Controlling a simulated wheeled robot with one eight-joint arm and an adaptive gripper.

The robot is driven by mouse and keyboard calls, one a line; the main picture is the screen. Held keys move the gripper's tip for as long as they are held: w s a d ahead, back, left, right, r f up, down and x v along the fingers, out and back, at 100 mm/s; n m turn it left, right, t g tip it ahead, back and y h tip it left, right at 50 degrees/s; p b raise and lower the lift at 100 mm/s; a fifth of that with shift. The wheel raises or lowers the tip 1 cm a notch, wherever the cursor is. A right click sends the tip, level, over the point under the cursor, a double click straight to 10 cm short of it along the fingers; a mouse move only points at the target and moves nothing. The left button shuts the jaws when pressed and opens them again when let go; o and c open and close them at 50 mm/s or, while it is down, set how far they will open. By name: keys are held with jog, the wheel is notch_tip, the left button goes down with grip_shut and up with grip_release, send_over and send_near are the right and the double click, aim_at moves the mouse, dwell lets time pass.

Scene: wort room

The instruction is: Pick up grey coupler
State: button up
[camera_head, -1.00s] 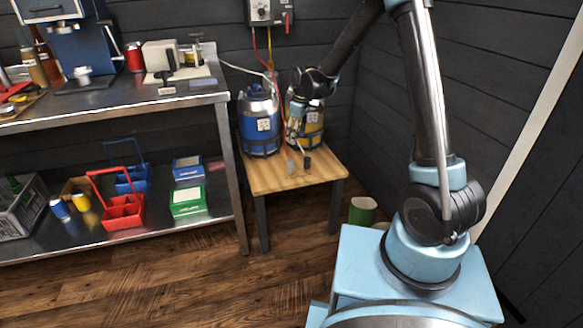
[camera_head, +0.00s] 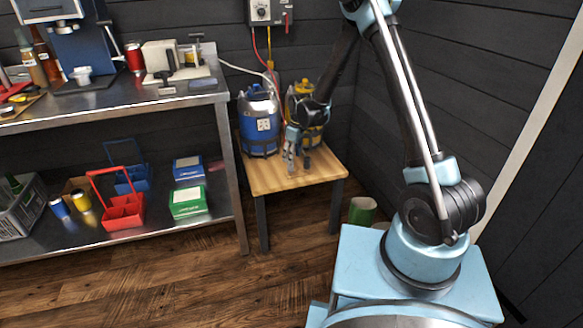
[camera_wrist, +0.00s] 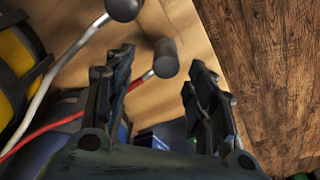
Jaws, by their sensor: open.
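My gripper (camera_head: 298,165) is low over the front of the small wooden table (camera_head: 268,183). In the wrist view its two fingers (camera_wrist: 162,70) are open and apart. A dark grey coupler (camera_wrist: 166,58) on a red hose (camera_wrist: 45,132) lies in the gap between the fingertips, with no clear contact. A second dark grey coupler (camera_wrist: 124,7) on a pale grey hose (camera_wrist: 60,70) is at the top edge, outside the fingers and partly cut off. In the head view the gripper mostly hides both couplers.
A blue keg (camera_head: 259,125) and a yellow keg (camera_head: 302,108) stand at the table's back. A wall box (camera_head: 268,12) with hoses hangs above. A steel shelf (camera_head: 232,160) with bottles, boxes and carriers is to the left. A green cylinder (camera_head: 362,211) is on the floor.

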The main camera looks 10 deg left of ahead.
aim_at(290, 166)
jog(key=shift+s+a+f, duration=0.1)
jog(key=shift+a+f, duration=0.05)
jog(key=shift+f, duration=1.1)
jog(key=shift+s+a+f, duration=0.1)
jog(key=shift+a+f, duration=0.05)
jog(key=shift+f, duration=1.05)
jog(key=c, duration=1.1)
